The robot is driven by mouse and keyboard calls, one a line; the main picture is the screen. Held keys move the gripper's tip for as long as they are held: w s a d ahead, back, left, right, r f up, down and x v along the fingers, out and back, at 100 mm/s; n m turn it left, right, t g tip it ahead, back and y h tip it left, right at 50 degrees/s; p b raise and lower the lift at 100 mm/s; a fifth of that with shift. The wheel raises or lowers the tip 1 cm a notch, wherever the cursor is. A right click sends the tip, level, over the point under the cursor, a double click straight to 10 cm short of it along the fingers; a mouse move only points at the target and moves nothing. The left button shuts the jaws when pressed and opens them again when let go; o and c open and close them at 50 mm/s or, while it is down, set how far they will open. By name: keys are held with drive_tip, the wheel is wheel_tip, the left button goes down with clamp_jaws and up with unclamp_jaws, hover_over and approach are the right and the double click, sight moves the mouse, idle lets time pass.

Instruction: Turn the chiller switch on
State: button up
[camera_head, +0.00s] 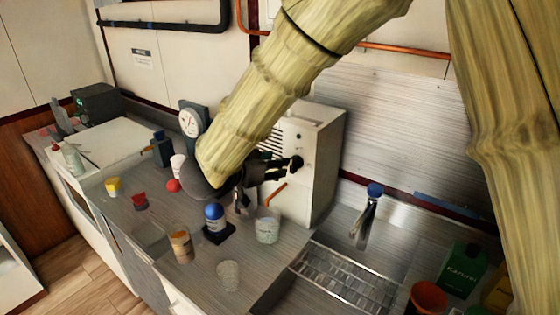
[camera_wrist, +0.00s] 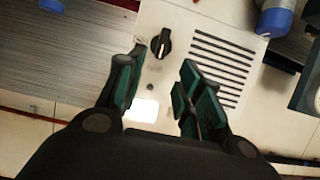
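The chiller looks to be the white box (camera_head: 322,160) on the counter, with dark vent slots. Its front panel (camera_wrist: 185,65) fills the middle of the wrist view. A black rotary knob (camera_wrist: 160,43) with a pale pointer mark sits on that panel, beside the slots. My gripper (camera_wrist: 163,62) is open, with its green-padded fingers apart and nothing between them. The knob shows just beyond the fingertips, nearer the left finger; no contact is visible. In the head view my gripper (camera_head: 290,166) is in front of the box, and I cannot make out the knob clearly.
A blue-topped dispenser (camera_head: 214,218), a clear cup holding a stick (camera_head: 267,226) and an amber jar (camera_head: 181,245) stand below my gripper. A round dial gauge (camera_head: 190,122) is left of my arm. A sink with a rack (camera_head: 345,278) lies to the right.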

sight(291, 162)
drive_tip(key=p+x, duration=0.2)
drive_tip(key=x, duration=0.7)
drive_tip(key=shift+w+f, duration=0.1)
clamp_jaws()
